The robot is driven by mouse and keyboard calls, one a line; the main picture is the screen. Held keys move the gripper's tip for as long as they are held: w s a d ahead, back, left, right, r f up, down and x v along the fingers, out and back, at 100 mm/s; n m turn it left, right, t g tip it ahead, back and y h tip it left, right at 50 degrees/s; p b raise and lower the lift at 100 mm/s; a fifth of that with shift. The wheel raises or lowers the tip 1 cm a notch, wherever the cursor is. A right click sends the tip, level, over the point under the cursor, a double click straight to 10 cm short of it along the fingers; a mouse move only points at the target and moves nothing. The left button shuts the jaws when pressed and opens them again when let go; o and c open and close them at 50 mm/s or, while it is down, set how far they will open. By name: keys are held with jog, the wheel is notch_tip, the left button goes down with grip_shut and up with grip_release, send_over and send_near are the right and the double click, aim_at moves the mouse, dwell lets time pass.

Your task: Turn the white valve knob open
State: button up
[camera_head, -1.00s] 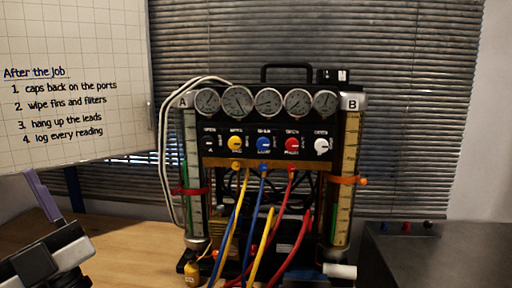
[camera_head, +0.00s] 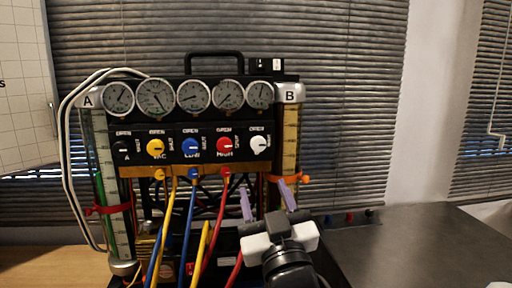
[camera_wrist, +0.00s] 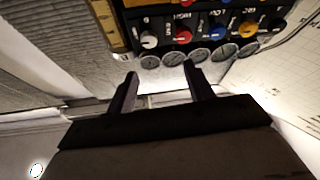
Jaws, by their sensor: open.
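The white valve knob (camera_head: 259,146) is the rightmost knob in the row on the black gauge panel. In the wrist view the white knob (camera_wrist: 149,40) shows near the top, ahead of the fingers and apart from them. An OPEN label stands above it and a sideways label is at its right. Its pointer direction is too small to tell surely. My gripper (camera_head: 264,188) is open and empty below the white knob, in front of the panel. In the wrist view both fingers of my gripper (camera_wrist: 160,70) are spread with nothing between them.
A red knob (camera_head: 224,147) sits just left of the white one, with blue (camera_head: 191,147) and yellow (camera_head: 156,148) knobs beyond. Tube B (camera_head: 290,150) stands close on the right. Coloured hoses hang below the panel. A dark box (camera_head: 420,250) is at the right.

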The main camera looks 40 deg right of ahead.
aim_at(259, 146)
jog(key=shift+g+h, duration=0.3)
jog(key=p+x, duration=0.2)
jog(key=x, duration=0.2)
jog(key=d+p+x, duration=0.1)
jog(key=p+x, duration=0.2)
jog(key=x, duration=0.1)
jog(key=p+x, duration=0.2)
jog(key=x, duration=0.3)
jog(key=shift+s+d+p, duration=0.2)
jog(key=shift+s+p, duration=0.15)
jog(key=shift+s, duration=0.1)
jog(key=shift+w+d, duration=0.15)
jog(key=shift+w, duration=0.2)
jog(key=c, duration=1)
